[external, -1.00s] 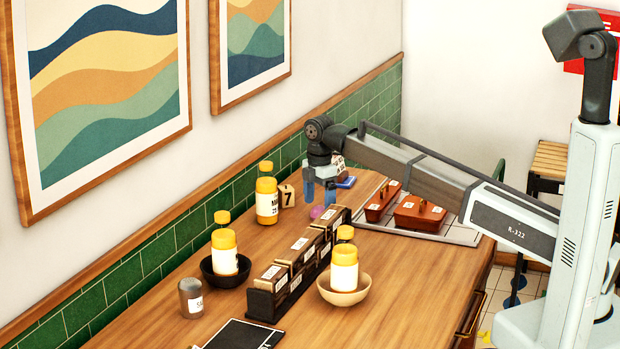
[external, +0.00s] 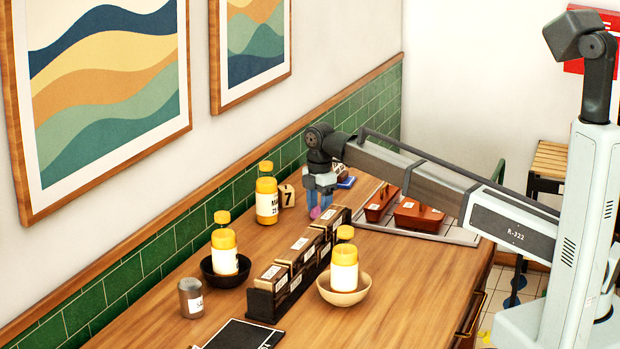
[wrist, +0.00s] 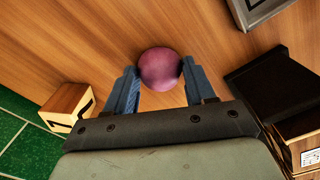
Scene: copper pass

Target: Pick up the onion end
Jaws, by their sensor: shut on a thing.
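The onion end is a small round purple-pink piece (wrist: 160,69), seen between the two blue fingers of my gripper (wrist: 160,80) in the wrist view. My gripper is shut on it, with a finger at each side. In the external view my gripper (external: 320,203) points down at the far part of the table, behind the row of dark boxes. The onion end (external: 316,212) shows there as a small purple patch at the fingertips, partly hidden. I cannot tell whether it touches the tabletop.
Dark label boxes (external: 301,258) stand close by. A wooden number 7 block (external: 287,196) and a yellow-capped bottle (external: 267,200) are left of my gripper. Red-brown lidded containers (external: 418,215) sit on a tray to the right. Two bottles stand in bowls nearer the camera.

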